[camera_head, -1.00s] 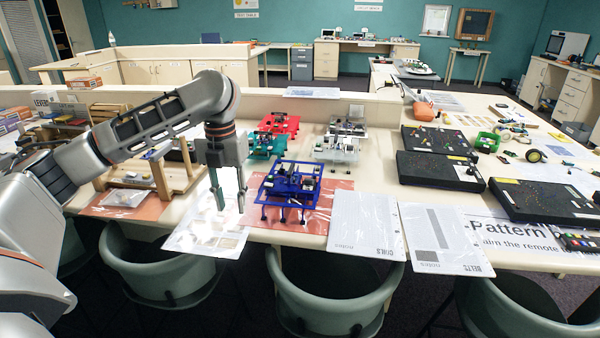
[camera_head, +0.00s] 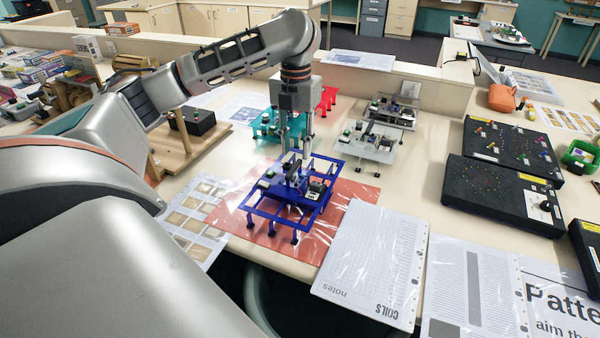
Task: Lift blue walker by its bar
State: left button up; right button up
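The blue walker (camera_head: 318,206) stands on a reddish mat (camera_head: 341,193) near the table's front edge. It has a flat blue frame on several short legs, with small parts on top. A short upright part, perhaps its bar, rises near its middle. My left gripper (camera_head: 296,154) points down over the walker's middle and back, its two fingers apart. The fingertips are close to the upright part; I cannot tell whether they touch it or stand on both sides of it. The walker rests on the mat. My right gripper is not in view.
A teal walker (camera_head: 265,125), a red one (camera_head: 327,98) and white or grey ones (camera_head: 366,146) stand close behind. Notes sheets (camera_head: 375,255) lie to the right, black boards (camera_head: 503,192) beyond them. A wooden stand (camera_head: 176,160) is at left.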

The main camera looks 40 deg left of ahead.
aim_at(294, 166)
pick_arm(q)
jog(key=shift+s+f, duration=0.25)
jog(key=shift+f, duration=0.95)
jog(key=shift+w+a+f, duration=0.1)
jog(key=shift+a+f, duration=0.05)
jog(key=shift+f, duration=1.05)
jog(key=shift+w+a+f, duration=0.1)
jog(key=shift+f, duration=1.1)
grip_shut()
